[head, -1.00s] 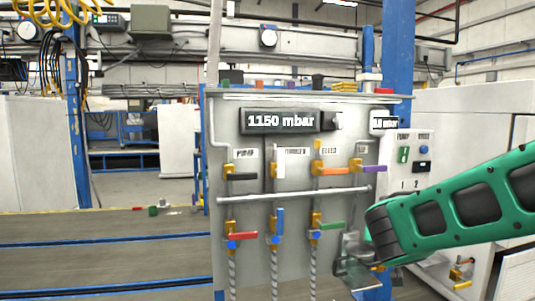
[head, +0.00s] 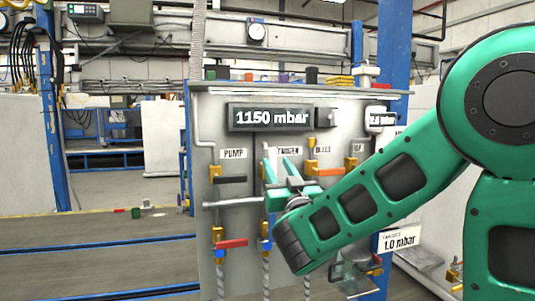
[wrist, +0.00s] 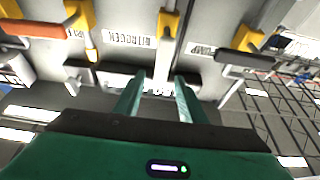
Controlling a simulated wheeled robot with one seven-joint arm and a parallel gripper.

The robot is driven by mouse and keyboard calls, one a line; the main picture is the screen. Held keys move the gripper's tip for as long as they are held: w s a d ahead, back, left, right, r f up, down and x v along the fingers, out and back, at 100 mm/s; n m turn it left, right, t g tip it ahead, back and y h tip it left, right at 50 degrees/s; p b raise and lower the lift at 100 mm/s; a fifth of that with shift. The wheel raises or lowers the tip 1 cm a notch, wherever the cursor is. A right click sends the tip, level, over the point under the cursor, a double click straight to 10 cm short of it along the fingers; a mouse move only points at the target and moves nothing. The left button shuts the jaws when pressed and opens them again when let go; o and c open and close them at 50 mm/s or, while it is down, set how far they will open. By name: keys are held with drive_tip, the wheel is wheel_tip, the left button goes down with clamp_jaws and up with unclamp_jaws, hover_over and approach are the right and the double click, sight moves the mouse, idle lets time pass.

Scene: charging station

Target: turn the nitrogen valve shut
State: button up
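The nitrogen valve shows in the wrist view with a yellow body (wrist: 170,22) and a white lever handle (wrist: 164,52), beside the NITROGEN label (wrist: 125,38). My gripper (wrist: 160,77) is open, with its two green fingers on either side of the white handle's line. A gap shows between the fingers; whether either touches the handle I cannot tell. In the head view my gripper (head: 279,165) is at the panel over the nitrogen valve, covering most of it and part of its label.
The pump valve's black handle (head: 230,180) is to the left, and the bleed valve's orange handle (head: 328,172) is to the right. A horizontal pipe (head: 232,202) crosses the panel just below. A lower red handle (head: 231,243) is beneath. The display (head: 271,117) reads 1150 mbar.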

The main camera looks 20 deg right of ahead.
sight(270, 149)
drive_tip(key=shift+x, duration=4.5)
drive_tip(key=shift+r, duration=0.1)
clamp_jaws()
